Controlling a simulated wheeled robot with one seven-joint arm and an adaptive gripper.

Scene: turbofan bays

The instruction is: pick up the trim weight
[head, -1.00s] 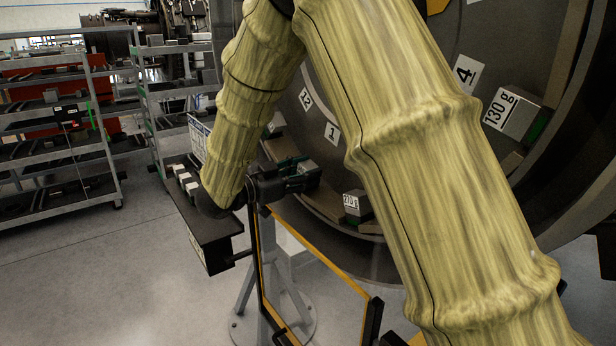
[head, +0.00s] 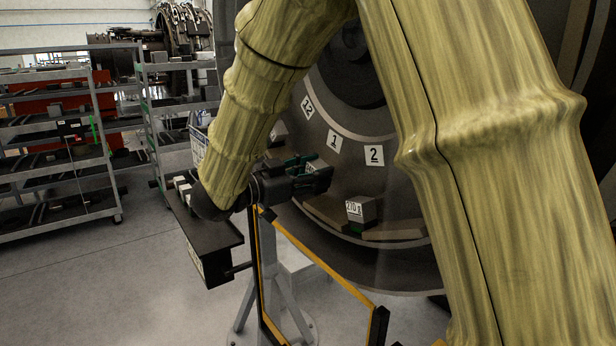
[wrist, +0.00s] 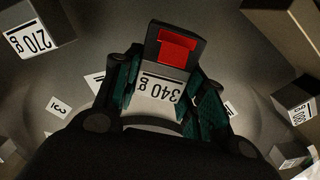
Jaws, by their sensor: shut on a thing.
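The trim weight (wrist: 160,92) is a grey block with a white label reading 340 g and a red patch on its dark far end. It sits between the teal-padded fingers of my gripper (wrist: 172,95) in the wrist view, with pads along both sides. My gripper is shut on it. In the head view my gripper (head: 308,178) is in front of the large dark disc, left of another weight. The held weight is mostly hidden there by the fingers. Whether it still touches the disc I cannot tell.
In the head view a dark tray (head: 205,243), a yellow-edged frame (head: 320,268) and grey shelves (head: 60,150) lie left of and below the disc (head: 385,170).

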